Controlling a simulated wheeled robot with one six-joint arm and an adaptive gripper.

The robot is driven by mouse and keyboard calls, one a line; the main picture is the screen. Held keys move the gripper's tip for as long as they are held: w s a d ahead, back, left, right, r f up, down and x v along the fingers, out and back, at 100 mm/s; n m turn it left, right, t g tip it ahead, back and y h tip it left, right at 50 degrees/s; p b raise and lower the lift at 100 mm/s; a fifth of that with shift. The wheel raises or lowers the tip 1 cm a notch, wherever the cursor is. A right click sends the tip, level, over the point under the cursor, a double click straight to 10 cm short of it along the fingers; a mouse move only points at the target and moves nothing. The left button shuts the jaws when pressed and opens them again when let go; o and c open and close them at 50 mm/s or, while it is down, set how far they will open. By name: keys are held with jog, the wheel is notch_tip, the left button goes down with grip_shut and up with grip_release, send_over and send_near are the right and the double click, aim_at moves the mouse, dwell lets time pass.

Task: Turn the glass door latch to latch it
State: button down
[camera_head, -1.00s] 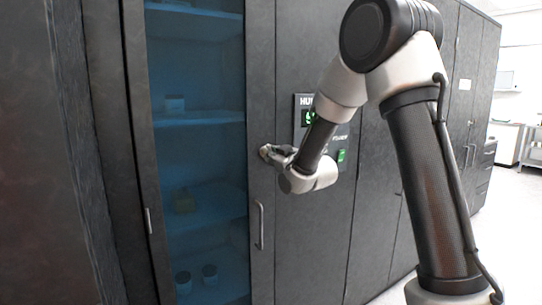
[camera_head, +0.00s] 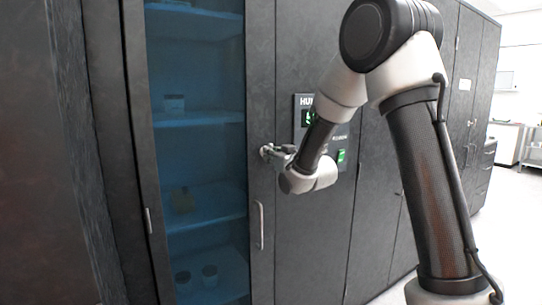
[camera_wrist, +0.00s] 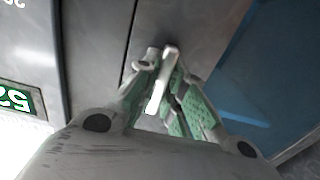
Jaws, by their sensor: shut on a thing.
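The glass door (camera_head: 200,90) is a tall blue-tinted pane in a dark cabinet front. It looks closed against the frame. The latch (camera_wrist: 158,85) is a small pale metal lever beside the pane's edge; in the wrist view it lies between my green-padded fingers, tilted slightly from the picture's vertical. My gripper (camera_wrist: 165,72) is shut on the latch. In the head view my gripper (camera_head: 274,152) is at the dark strip right of the glass, and it mostly hides the latch there.
A control panel (camera_head: 303,103) with a green display and a lit green switch (camera_head: 341,156) sits just right of my gripper. A vertical door handle (camera_head: 258,226) is below. Shelves behind the glass hold a few small items. Open floor lies at the far right.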

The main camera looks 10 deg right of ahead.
jog(key=c, duration=1.5)
grip_release()
jog(key=v, duration=0.7)
jog(key=shift+s, duration=0.25)
